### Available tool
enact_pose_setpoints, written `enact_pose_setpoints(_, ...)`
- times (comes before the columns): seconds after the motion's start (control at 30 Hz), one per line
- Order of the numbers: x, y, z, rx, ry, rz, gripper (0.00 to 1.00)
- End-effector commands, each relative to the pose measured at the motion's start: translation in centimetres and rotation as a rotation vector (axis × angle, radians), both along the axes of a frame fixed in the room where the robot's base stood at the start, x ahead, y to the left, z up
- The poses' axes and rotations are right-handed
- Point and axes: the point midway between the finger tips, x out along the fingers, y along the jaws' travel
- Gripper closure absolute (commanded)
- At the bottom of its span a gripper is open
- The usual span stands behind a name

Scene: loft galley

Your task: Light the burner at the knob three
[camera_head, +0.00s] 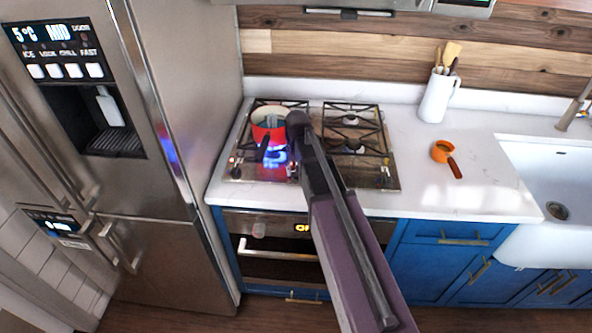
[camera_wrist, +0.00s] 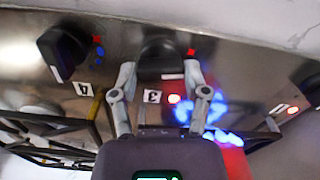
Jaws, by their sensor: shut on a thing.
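In the wrist view my gripper (camera_wrist: 160,72) is shut on the dark knob (camera_wrist: 160,50) beside the label 3 (camera_wrist: 151,97), one finger on each side. A small red light (camera_wrist: 174,99) glows beside that label. Blue flames (camera_wrist: 207,108) burn to the right of my gripper. In the head view a blue glow (camera_head: 276,158) shows at the front left of the cooktop (camera_head: 391,178). My arm hides the gripper and the held knob there.
A red pot (camera_head: 262,126) stands on the left of the cooktop near the flame. Knob four (camera_wrist: 62,52) is left of my gripper, and another knob (camera_wrist: 310,84) is at the right edge.

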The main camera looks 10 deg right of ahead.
Motion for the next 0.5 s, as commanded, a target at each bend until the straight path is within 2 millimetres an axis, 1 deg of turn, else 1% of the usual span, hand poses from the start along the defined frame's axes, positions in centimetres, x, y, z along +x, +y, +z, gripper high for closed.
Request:
enact_pose_setpoints(0.03, 0.29, 0.04, 0.02, 0.001, -0.006, 0.024, 0.88)
enact_pose_setpoints(0.2, 0.3, 0.02, 0.02, 0.001, -0.007, 0.079, 0.88)
enact_pose_setpoints(0.5, 0.32, -0.02, 0.02, 0.0, -0.007, 0.1, 0.88)
